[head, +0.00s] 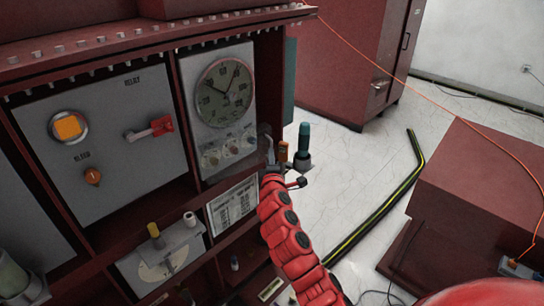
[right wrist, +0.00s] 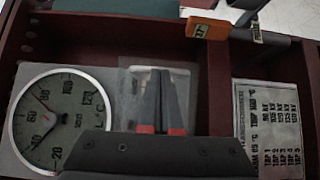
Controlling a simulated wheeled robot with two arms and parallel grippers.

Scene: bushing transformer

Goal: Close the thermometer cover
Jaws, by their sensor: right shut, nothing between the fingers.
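The thermometer dial (head: 225,92) is round with a pale rim and sits on a grey panel in the red cabinet. It also shows at the left of the right wrist view (right wrist: 62,118). Several small knobs (head: 229,149) sit below it in the head view. A clear pane (right wrist: 131,90), which looks like the cover, shows behind my fingers beside the dial; its hinge and angle are unclear. My right gripper (head: 272,160) is at the panel's lower right edge, shut and empty. Its dark fingers (right wrist: 160,76) overlap the pane; contact cannot be told. My left gripper is not in view.
A relay panel (head: 104,140) with a red-handled switch (head: 150,128) is left of the dial. A text plate (head: 233,206) is below.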

